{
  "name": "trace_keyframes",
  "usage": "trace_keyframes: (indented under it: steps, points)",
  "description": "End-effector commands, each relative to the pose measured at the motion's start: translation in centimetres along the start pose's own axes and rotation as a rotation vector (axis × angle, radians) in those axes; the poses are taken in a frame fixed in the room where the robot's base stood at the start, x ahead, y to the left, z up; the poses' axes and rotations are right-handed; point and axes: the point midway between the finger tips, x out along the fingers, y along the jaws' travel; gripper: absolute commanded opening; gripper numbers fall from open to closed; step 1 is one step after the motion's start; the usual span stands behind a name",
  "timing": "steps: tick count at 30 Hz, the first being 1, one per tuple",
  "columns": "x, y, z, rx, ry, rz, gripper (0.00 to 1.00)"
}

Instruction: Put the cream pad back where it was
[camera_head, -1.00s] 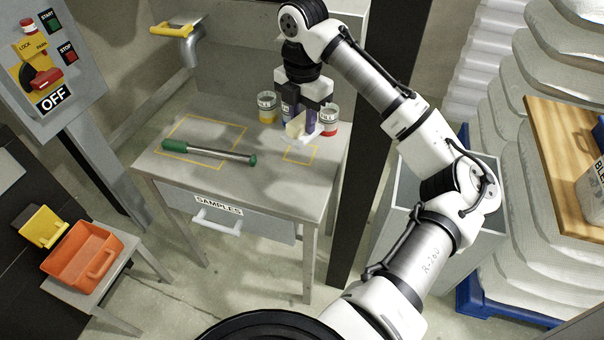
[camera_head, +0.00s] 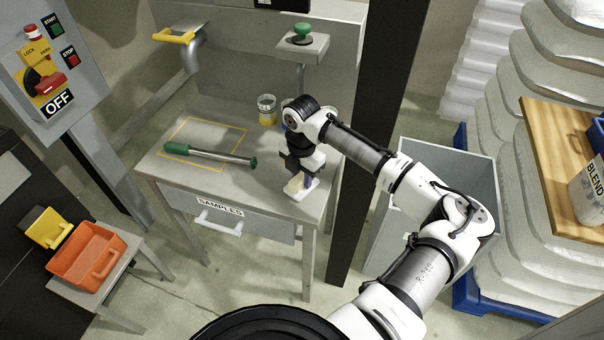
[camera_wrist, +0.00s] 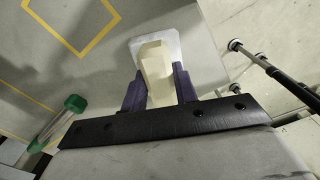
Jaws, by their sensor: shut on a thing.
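The cream pad (camera_wrist: 155,62), a cream block on a paler flat base, is between the two dark purple fingers of my gripper (camera_wrist: 160,88). My gripper (camera_head: 302,172) is shut on it. In the head view, the pad (camera_head: 294,186) is at the front right corner of the grey table (camera_head: 265,182); I cannot tell whether it touches the top. A small yellow outlined square (camera_wrist: 76,50) shows on the table in the wrist view, apart from the pad. In the head view my arm hides that square.
A green-ended metal tool (camera_head: 210,155) lies across a larger yellow outline (camera_head: 190,125). A jar with yellow contents (camera_head: 267,112) stands at the back, another jar is mostly hidden behind my arm. A green push button (camera_head: 302,32) sits above. A grey bin (camera_head: 440,180) stands right.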

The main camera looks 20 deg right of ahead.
Motion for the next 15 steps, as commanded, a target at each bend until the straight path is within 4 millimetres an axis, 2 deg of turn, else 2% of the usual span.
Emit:
trace_keyframes:
  steps: [11,12,15]
  points:
    - [0.50,0.00,0.03,0.001,-0.001,0.000,0.07]
    - [0.37,0.00,0.05,0.000,-0.001,0.000,0.34]
    - [0.35,-0.01,0.05,0.001,-0.001,0.000,0.47]
